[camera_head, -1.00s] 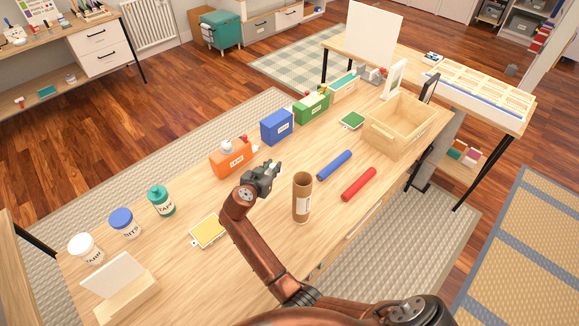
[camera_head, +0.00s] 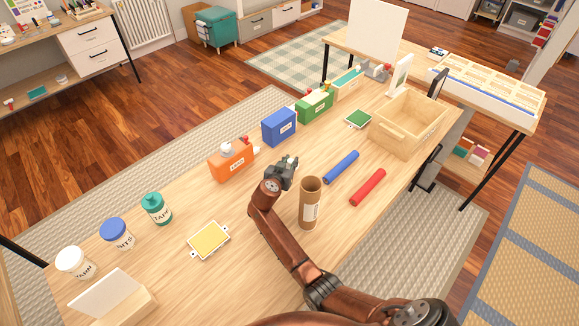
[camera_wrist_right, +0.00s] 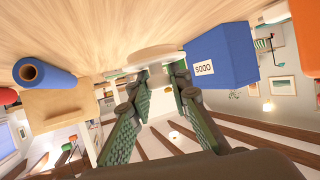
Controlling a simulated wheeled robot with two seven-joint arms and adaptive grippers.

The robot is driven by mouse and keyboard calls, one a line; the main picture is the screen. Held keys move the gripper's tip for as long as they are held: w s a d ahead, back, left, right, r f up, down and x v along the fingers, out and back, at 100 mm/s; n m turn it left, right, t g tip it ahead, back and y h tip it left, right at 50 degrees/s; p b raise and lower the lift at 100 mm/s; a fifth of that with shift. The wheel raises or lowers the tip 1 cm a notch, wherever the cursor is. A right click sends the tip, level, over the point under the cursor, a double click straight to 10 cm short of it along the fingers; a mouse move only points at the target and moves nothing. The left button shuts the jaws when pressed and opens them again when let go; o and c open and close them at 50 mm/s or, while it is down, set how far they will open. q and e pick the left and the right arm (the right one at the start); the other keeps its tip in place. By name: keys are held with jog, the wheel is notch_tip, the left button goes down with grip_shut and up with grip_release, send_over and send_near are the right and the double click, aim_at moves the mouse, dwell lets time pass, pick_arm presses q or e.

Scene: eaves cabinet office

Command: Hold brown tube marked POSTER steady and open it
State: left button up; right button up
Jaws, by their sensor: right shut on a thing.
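The brown tube (camera_head: 310,205) stands upright on the wooden table, with a white label on its front. Its top is open and shows a dark hollow. My right gripper (camera_head: 288,165) is just behind and left of the tube, apart from it. In the right wrist view, its two fingers (camera_wrist_right: 158,85) are shut on a pale round thing (camera_wrist_right: 155,54), perhaps a cap, which is partly hidden. My left gripper is not in view.
A blue tube (camera_head: 341,167) and a red tube (camera_head: 367,187) lie right of the brown tube. Orange (camera_head: 231,162), blue (camera_head: 279,127) and green (camera_head: 314,105) boxes line the back edge. An open wooden crate (camera_head: 408,125) stands right. A yellow card (camera_head: 209,240) lies left of my arm.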

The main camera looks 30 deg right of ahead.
jog(key=f, duration=0.2)
jog(key=f+b, duration=0.1)
jog(key=shift+w+d+f, duration=0.1)
jog(key=shift+d+f, duration=0.1)
jog(key=shift+f, duration=0.2)
jog(key=shift+a+r, duration=0.1)
jog(key=shift+r, duration=0.15)
jog(key=shift+f, duration=0.15)
jog(key=shift+f, duration=0.15)
jog(key=o, duration=0.8)
jog(key=shift+r, duration=0.2)
